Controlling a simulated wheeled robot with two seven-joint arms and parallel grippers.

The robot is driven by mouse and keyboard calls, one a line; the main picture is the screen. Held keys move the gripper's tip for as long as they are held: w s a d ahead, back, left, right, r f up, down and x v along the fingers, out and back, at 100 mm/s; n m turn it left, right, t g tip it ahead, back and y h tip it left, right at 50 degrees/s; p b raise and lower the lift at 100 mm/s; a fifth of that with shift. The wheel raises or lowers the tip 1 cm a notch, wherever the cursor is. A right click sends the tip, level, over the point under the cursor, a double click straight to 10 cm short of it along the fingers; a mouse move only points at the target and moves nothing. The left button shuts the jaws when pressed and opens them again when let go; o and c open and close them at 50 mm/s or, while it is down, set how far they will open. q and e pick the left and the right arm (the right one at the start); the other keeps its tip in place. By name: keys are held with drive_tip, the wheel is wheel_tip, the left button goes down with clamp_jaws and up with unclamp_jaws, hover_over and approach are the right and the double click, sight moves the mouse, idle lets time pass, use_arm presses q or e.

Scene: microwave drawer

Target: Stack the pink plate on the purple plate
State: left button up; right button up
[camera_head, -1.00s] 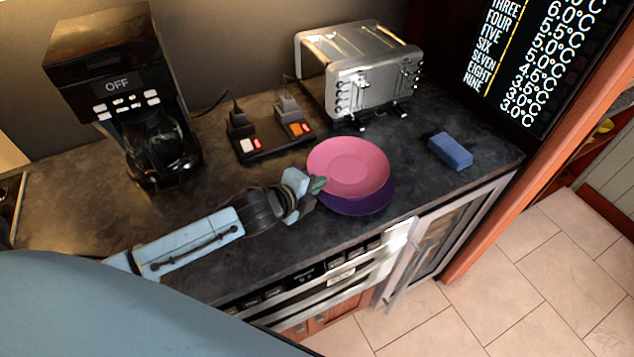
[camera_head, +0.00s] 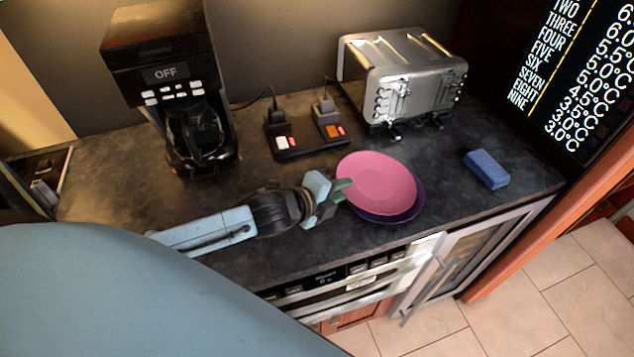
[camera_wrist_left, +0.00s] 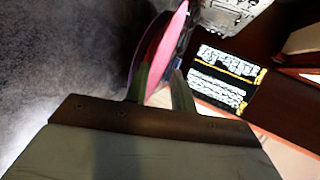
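The pink plate (camera_head: 376,182) lies over the purple plate (camera_head: 412,212) on the dark counter, offset a little to the back left. A strip of the purple plate shows along the front and right. My left gripper (camera_head: 343,191) is at the pink plate's left rim. In the left wrist view its two fingers (camera_wrist_left: 163,72) stand apart, with the pink plate's edge (camera_wrist_left: 166,45) between them and a gap beside the right finger. It looks open around the rim. Whether the two plates touch everywhere is hidden. My right gripper is not in view.
A coffee maker (camera_head: 185,90) stands at the back left and a toaster (camera_head: 405,80) behind the plates. A switch block (camera_head: 305,138) lies between them. A blue sponge (camera_head: 486,169) is at the right. The counter's front edge is close to the plates.

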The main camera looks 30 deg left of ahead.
use_arm(q)
drive_tip(key=v, duration=0.9)
drive_tip(key=shift+d, duration=0.1)
